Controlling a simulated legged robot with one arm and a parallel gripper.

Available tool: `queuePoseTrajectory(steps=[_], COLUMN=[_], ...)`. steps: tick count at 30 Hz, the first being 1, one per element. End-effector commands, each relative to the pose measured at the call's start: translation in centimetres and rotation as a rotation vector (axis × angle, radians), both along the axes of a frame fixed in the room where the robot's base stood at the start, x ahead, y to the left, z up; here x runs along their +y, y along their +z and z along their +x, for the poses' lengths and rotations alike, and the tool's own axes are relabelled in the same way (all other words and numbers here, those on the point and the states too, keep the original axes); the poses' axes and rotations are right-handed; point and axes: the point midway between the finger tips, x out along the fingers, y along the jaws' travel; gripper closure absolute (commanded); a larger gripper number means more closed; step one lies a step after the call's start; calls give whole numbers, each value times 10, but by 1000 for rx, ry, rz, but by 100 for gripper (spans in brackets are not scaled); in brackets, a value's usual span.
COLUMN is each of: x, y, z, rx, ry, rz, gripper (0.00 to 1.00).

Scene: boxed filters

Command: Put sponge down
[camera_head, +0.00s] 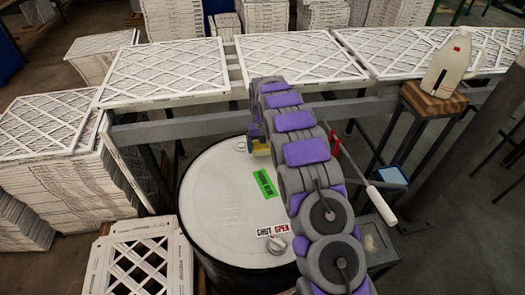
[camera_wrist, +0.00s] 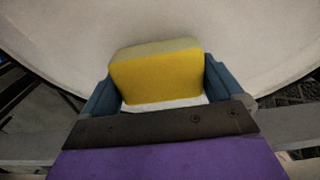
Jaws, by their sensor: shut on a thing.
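A yellow sponge (camera_wrist: 156,77) with a paler top face is between the two blue fingers of my gripper (camera_wrist: 160,85) in the wrist view. My gripper is shut on it. In the head view the sponge (camera_head: 260,149) is a small yellow patch near the far right part of a white drum lid (camera_head: 215,190), partly hidden by my arm. My gripper (camera_head: 257,140) is over the lid's far edge area. The wrist view shows the pale lid (camera_wrist: 255,40) behind the sponge. I cannot tell whether the sponge touches the lid.
A green label (camera_head: 265,184) and a shut/open tag (camera_head: 273,229) lie on the lid. White lattice filters (camera_head: 165,72) lie along a grey rail behind the drum. A white jug (camera_head: 450,62) stands on a wooden block at right. Filter stacks (camera_head: 55,155) stand at left.

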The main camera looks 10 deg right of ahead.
Motion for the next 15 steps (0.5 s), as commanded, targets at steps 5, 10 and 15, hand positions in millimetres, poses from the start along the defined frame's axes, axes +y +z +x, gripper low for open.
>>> queuePoseTrajectory(steps=[5, 10, 15], x=[-4, -2, 0], y=[-27, -28, -29], z=[-1, -1, -1], rx=[3, 2, 3], ry=[-2, -1, 0], rz=[5, 2, -1], gripper=[30, 30, 30])
